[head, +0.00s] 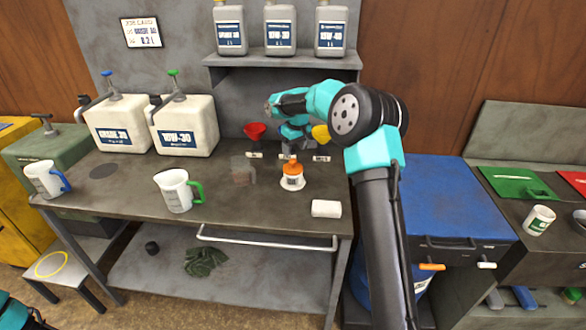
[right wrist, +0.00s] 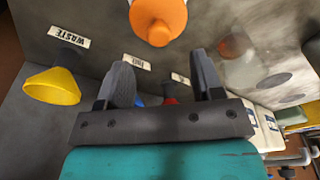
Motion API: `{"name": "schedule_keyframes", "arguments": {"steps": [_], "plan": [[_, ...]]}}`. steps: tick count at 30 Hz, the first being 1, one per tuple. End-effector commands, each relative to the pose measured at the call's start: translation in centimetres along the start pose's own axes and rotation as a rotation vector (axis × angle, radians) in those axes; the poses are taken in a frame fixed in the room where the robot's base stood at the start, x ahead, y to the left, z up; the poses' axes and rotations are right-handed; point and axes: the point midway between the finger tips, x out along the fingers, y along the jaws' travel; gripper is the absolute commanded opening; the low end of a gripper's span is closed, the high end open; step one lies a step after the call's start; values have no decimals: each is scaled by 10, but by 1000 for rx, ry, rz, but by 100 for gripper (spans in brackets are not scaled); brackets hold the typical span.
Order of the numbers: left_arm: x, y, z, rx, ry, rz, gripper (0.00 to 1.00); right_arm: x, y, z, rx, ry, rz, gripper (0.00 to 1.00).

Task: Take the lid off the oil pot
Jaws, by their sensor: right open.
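The oil pot (head: 292,182) is a small white pot with an orange lid (head: 292,168) and stands on the workbench, right of the middle. The orange lid is on it and also shows at the top of the right wrist view (right wrist: 158,22). My right gripper (head: 290,150) is just behind the pot in the head view, partly hidden by its own arm. In the right wrist view its two dark fingers (right wrist: 162,75) are apart with nothing between them, and the lid lies beyond their tips. My left gripper is not in view.
A red funnel (head: 255,130) and a yellow funnel (head: 321,134) hang at the bench's back. A white jug with green handle (head: 174,190) stands left and a white cylinder (head: 326,208) lies front right. Two large canisters (head: 184,125) stand at the back left.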

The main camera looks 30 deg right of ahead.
Motion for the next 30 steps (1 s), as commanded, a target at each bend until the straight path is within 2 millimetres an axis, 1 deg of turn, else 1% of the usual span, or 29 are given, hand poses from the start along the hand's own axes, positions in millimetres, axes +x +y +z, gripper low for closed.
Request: {"name": "schedule_keyframes", "arguments": {"steps": [1,5,14,17,20,27,30], "plan": [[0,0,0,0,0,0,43,7,0,0,0,-2,0,61],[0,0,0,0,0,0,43,16,0,0,0,1,0,61],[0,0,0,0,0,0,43,17,0,0,0,1,0,61],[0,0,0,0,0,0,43,20,0,0,0,0,0,61],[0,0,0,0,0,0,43,30,0,1,-1,-2,-1,61],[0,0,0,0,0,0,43,62,1,3,-1,-2,0,61],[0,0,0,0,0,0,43,68,1,3,-1,1,1,61]]}}
